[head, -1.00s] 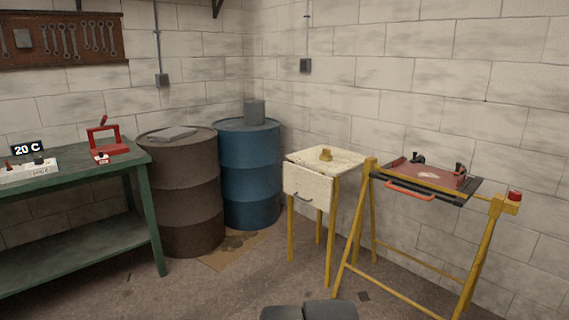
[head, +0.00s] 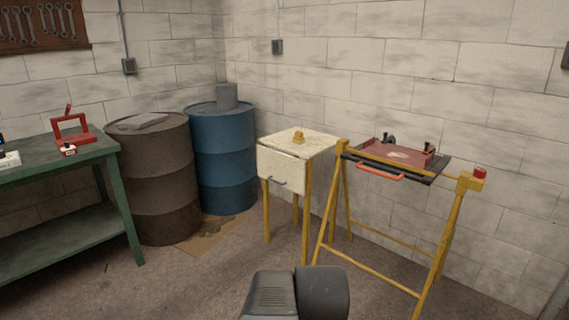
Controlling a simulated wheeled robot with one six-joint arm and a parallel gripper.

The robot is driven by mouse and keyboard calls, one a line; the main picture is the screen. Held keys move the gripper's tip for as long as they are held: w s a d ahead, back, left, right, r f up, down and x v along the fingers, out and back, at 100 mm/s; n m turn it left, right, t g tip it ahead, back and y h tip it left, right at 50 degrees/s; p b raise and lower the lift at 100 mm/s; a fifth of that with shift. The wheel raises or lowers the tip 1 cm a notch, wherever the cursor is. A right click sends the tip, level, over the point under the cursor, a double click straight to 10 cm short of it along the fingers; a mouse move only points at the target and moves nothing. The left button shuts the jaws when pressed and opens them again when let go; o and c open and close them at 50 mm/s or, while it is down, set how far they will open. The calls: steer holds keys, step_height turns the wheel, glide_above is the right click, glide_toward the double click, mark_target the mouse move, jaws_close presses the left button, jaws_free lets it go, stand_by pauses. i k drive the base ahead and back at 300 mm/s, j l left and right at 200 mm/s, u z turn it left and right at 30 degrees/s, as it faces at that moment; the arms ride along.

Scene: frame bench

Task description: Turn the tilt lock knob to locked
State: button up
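A yellow trestle stand (head: 329,220) on the right holds a tilting frame with a dark red panel (head: 396,153) and dark side rails. An orange-red bar handle (head: 380,172) runs along its front edge. A red knob (head: 480,173) sits on a yellow block at the stand's right end; it looks like the tilt lock knob. Its marking and turned position are too small to read. Small black clamps (head: 429,147) sit on the frame. A dark grey part of my arm shows at the bottom centre, well short of the stand. My gripper's fingers are not visible.
A cream cabinet (head: 281,166) on yellow legs stands just left of the stand. A blue drum (head: 224,160) and a brown drum (head: 155,185) stand behind, left of it. A green bench (head: 94,157) is at far left. Floor (head: 200,285) in front is clear.

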mark_target(479, 172)
steer(key=z, duration=1.5)
